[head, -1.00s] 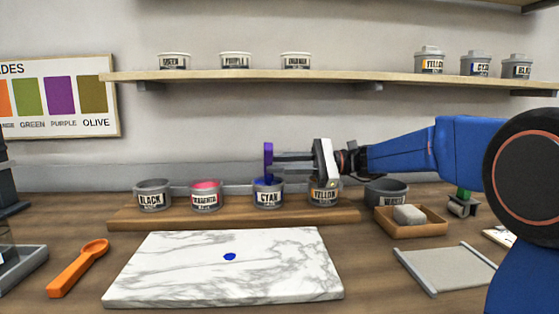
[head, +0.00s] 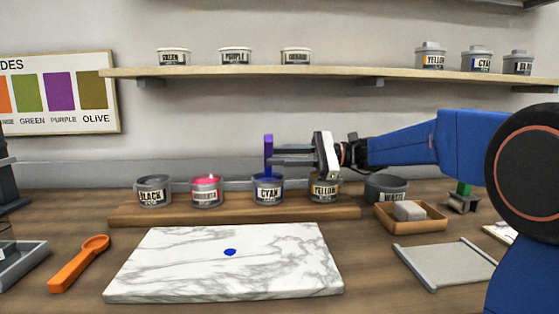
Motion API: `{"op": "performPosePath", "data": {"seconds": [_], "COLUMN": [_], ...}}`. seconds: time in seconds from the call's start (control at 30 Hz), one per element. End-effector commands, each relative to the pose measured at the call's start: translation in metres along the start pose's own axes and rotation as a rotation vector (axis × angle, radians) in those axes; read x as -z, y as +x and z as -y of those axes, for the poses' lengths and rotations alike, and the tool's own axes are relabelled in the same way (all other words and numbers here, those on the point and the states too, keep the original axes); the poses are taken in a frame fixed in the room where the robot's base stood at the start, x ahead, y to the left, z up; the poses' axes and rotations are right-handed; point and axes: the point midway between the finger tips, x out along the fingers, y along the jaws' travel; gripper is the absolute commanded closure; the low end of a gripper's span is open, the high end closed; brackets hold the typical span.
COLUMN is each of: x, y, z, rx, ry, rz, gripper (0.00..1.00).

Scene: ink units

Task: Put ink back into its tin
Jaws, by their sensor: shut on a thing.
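My gripper (head: 280,156) is shut on a purple-handled tool (head: 268,145), held upright above the cyan tin (head: 268,194). The tool's lower end is at the tin's mouth; I cannot tell how far inside it reaches. Blue ink shows at the tin's opening. The black tin (head: 153,194), magenta tin (head: 206,194) and yellow tin (head: 323,190) stand in the same row on a wooden rack (head: 235,214). A small blue ink blob (head: 229,252) lies on the white marble slab (head: 150,270).
An orange scoop (head: 75,268) lies left of the slab. A waste pot (head: 387,190), a wooden tray (head: 436,222) with a grey block (head: 408,210), and a grey flat tray (head: 445,265) are at the right. A shelf (head: 330,76) with several tins is above.

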Motion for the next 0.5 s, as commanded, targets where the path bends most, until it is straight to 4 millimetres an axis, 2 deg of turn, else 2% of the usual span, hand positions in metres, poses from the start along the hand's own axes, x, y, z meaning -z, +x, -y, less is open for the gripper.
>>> {"op": "performPosePath", "data": {"seconds": [0.5], "x": [-0.039], "y": [0.000], "z": [0.033], "rx": [0.000], "ry": [-0.002], "rz": [0.000], "gripper": [1.00]}}
